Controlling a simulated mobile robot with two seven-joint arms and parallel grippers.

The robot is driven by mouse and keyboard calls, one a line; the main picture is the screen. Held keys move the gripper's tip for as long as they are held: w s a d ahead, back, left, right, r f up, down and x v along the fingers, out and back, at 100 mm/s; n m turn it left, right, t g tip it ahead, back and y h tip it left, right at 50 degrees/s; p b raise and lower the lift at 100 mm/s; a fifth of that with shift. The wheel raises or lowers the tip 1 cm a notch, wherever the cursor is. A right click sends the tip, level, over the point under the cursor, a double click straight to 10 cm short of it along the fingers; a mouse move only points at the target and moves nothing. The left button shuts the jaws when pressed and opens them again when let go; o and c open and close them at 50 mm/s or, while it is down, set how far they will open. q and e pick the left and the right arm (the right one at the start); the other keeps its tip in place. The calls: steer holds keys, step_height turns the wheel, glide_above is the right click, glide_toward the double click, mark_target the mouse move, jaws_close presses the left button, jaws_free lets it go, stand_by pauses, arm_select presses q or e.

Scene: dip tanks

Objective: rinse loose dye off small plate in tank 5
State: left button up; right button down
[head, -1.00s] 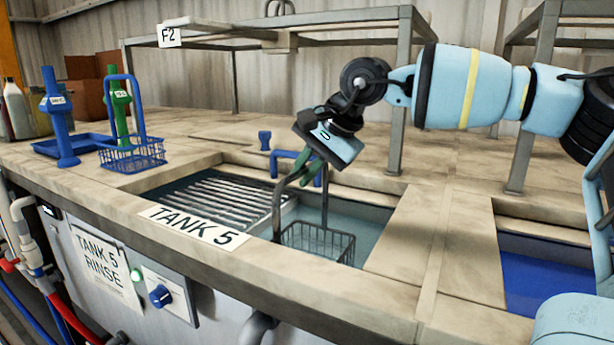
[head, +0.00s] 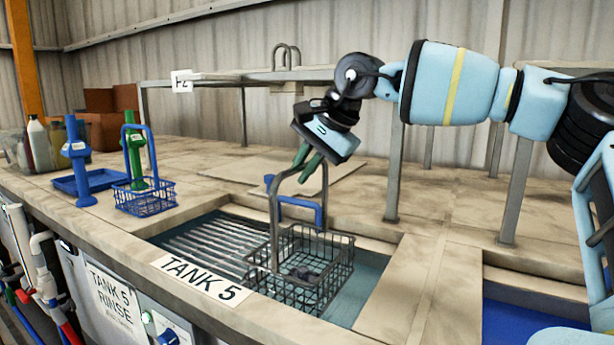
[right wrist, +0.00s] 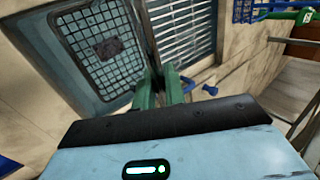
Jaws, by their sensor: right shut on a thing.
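My right gripper (head: 308,168) is shut on the tall grey handle of a wire basket (head: 282,284). The basket hangs roughly level over the right part of tank 5 (head: 370,275), its mesh showing whole and looking clear of the water. A small dark grey piece (head: 303,275), apparently the small plate, lies on the basket floor; its outline is partly hidden by wires. In the right wrist view, the green fingers (right wrist: 160,92) are near the basket (right wrist: 75,45), with the dark piece (right wrist: 108,48) inside. My left gripper is not in view.
A slatted drain rack (head: 205,243) fills the left of the tank. A blue basket (head: 145,198) and blue tray (head: 90,181) are at left. A frame (head: 393,170) rises behind; another tank with blue liquid (head: 530,315) lies right.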

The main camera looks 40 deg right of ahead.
step_height(320, 180, up, 5)
steer(key=shift+r+p, duration=0.1)
steer(key=shift+p, duration=0.7)
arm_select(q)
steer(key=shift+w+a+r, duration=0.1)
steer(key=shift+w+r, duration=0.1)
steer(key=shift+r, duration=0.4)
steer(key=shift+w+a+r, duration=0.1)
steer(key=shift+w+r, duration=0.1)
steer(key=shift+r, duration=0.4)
arm_select(e)
steer(key=shift+r, duration=0.6)
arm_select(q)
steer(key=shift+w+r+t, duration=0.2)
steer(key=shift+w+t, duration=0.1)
